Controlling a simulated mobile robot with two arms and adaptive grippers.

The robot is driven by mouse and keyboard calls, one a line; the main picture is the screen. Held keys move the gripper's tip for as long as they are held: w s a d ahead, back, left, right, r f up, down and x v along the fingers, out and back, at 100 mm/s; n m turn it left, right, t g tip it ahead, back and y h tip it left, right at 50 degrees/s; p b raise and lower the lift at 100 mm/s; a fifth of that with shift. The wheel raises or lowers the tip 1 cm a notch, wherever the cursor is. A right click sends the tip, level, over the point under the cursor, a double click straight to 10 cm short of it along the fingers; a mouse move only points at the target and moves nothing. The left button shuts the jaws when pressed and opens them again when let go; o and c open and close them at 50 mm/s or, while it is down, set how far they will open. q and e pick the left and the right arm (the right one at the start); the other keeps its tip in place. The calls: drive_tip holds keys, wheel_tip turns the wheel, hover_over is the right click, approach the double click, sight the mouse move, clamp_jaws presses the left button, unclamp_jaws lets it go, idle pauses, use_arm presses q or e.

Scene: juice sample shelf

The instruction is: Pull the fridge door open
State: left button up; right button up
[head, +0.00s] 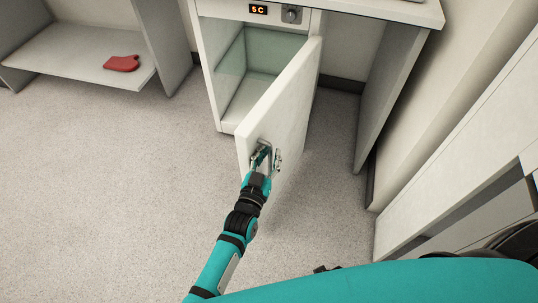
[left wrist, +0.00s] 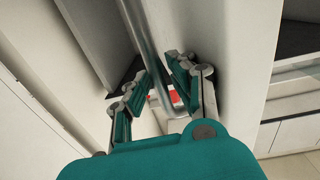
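The white fridge (head: 229,75) stands at the top middle in the head view, with a display reading "5 C" and a knob above its opening. Its door (head: 285,105) stands well open, swung out toward me from the right side, and the pale interior shows. My left gripper (head: 263,153) is at the door handle (head: 277,160) near the door's free edge. In the left wrist view the metal handle (left wrist: 146,40) runs between the converging fingertips of my left gripper (left wrist: 162,65), which look closed around it. My right gripper is not in view.
A low white shelf (head: 75,58) with a red item (head: 121,63) stands at the left. A counter panel (head: 390,90) stands right of the fridge, and a white cabinet (head: 460,150) is at the right. The grey floor (head: 120,180) left of the door is clear.

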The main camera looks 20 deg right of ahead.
use_arm(q)
drive_tip(key=shift+s+a, duration=0.15)
drive_tip(key=shift+s, duration=0.15)
drive_tip(key=v, duration=1.1)
drive_tip(key=shift+s+a, duration=0.1)
drive_tip(key=shift+a, duration=0.05)
drive_tip(key=shift+c, duration=0.2)
